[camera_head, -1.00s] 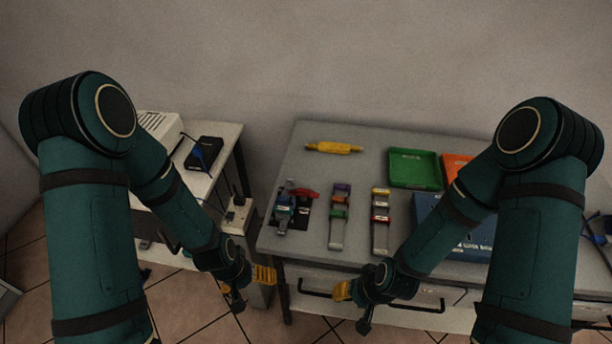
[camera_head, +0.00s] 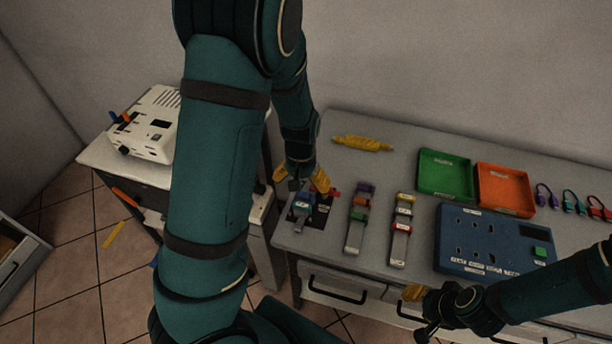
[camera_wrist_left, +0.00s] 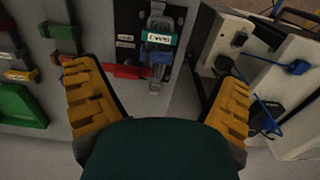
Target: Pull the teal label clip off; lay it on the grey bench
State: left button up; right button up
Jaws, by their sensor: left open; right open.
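The teal label clip (camera_wrist_left: 160,38) with a white label sits across a grey strip on a dark board in the left wrist view. A blue piece (camera_wrist_left: 160,58) is just beside it. In the head view the clip is small and partly screened by my left gripper (camera_head: 301,177). That gripper is open and empty, pointing down at the board. In the wrist view its yellow fingers are spread wide, with the clip ahead between their lines and apart from them. My right gripper (camera_head: 413,293) is open in front of the drawers. The grey bench (camera_head: 400,150) carries the board.
A red lever (camera_wrist_left: 126,71) lies beside the strip. Two more strips with coloured clips (camera_head: 360,215) (camera_head: 401,225) stand to the right. Green (camera_head: 445,172) and orange (camera_head: 504,190) trays and a blue panel (camera_head: 492,240) fill the right. Bare bench shows behind the strips.

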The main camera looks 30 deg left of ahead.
aim_at(302, 205)
pick_arm(q)
notch_tip(302, 205, down, 11)
jog(key=shift+b, duration=1.25)
jog(key=c, duration=1.3)
